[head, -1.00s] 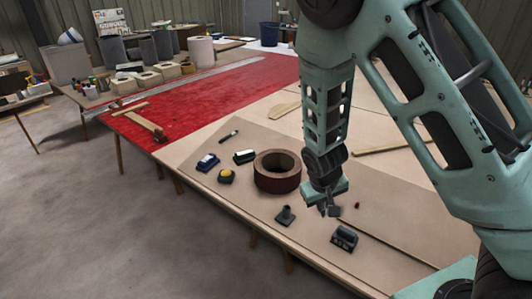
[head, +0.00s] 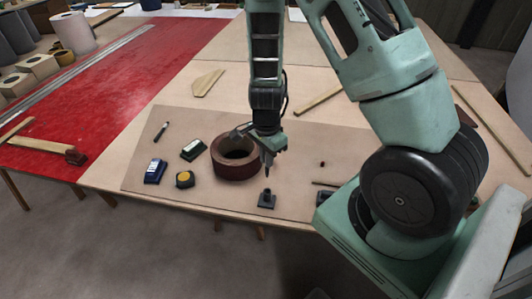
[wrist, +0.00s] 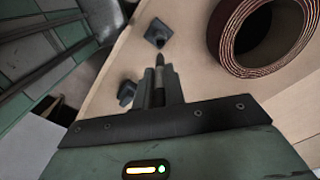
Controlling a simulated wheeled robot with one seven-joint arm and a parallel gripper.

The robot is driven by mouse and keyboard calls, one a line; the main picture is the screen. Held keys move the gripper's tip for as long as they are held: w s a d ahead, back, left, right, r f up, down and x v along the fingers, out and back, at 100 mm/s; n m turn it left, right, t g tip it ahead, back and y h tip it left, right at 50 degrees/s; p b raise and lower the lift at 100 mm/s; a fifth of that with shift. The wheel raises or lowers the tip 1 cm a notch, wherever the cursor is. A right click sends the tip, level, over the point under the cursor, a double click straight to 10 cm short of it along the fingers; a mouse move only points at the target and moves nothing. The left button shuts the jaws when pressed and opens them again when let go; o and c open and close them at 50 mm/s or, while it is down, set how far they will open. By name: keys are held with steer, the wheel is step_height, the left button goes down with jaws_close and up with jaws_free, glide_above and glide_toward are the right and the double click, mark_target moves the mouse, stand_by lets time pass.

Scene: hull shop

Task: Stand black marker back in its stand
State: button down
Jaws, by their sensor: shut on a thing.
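My gripper (head: 268,153) is shut on the black marker, which points down from the jaws in the head view (head: 268,171). In the wrist view the marker (wrist: 160,73) sticks out between the fingers (wrist: 159,90). The stand is a small black holder on a square base (head: 267,200), upright on the brown mat. It shows beyond the marker's tip in the wrist view (wrist: 158,34). The marker is above and apart from the stand. The marker's upper part is hidden by the jaws.
A large dark red tape roll (head: 236,170) stands close left of my gripper. Left of it lie a green block (head: 193,150), a blue block (head: 155,171), a yellow-topped tape measure (head: 185,179) and a dark pen-like thing (head: 161,130). The brown mat (head: 225,128) is clear behind.

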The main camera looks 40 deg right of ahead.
mark_target(267, 173)
steer(key=shift+f+b, duration=2.75)
steer(key=shift+f, duration=0.2)
steer(key=shift+f+b, duration=1.3)
steer(key=shift+f, duration=0.65)
stand_by(2.9)
